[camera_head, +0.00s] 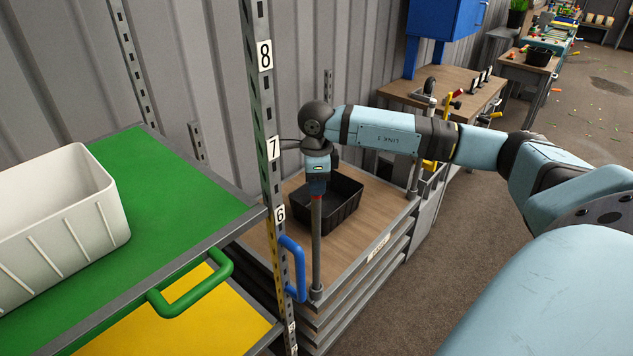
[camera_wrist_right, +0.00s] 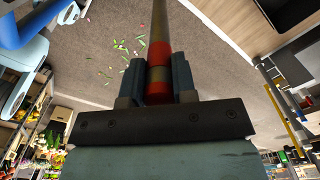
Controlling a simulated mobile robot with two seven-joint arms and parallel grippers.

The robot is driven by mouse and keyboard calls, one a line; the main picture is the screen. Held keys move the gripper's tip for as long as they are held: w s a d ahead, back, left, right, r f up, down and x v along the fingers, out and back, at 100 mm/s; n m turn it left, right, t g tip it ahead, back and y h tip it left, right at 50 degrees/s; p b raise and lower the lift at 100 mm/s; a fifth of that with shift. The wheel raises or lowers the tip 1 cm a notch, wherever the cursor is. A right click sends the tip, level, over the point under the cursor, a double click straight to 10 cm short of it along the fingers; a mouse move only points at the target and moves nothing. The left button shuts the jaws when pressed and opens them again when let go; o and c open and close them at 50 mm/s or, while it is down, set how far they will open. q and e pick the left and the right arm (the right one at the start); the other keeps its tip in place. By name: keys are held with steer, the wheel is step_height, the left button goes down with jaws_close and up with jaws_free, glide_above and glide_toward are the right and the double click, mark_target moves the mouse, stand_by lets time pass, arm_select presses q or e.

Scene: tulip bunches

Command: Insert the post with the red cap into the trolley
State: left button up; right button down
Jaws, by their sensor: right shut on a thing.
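The trolley (camera_head: 358,240) has a wooden top with a metal rim and stands behind the numbered upright. My right gripper (camera_head: 317,182) is above its front corner, shut on the red-capped end of the grey post (camera_head: 316,240). The post stands about upright, its lower end at a small metal collar on that corner; I cannot tell whether it is inside. In the right wrist view, the fingers of the gripper (camera_wrist_right: 157,88) close on both sides of the post's red-banded end (camera_wrist_right: 158,53). My left gripper is not in view.
A black crate (camera_head: 345,212) sits on the trolley behind the post. A metal upright (camera_head: 262,110) with number labels and a blue handle (camera_head: 293,268) stand close left. A green shelf (camera_head: 160,185) with a white bin (camera_head: 60,225) is at left. Floor at right is open.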

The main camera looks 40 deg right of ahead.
steer(key=shift+f+b, duration=0.6)
steer(key=shift+f, duration=0.3)
steer(key=c, duration=0.8)
jaws_free()
steer(key=shift+c, duration=0.2)
steer(key=shift+r, duration=0.1)
steer(key=shift+r+p, duration=1.4)
steer(key=shift+r, duration=1.1)
steer(key=shift+f, duration=0.1)
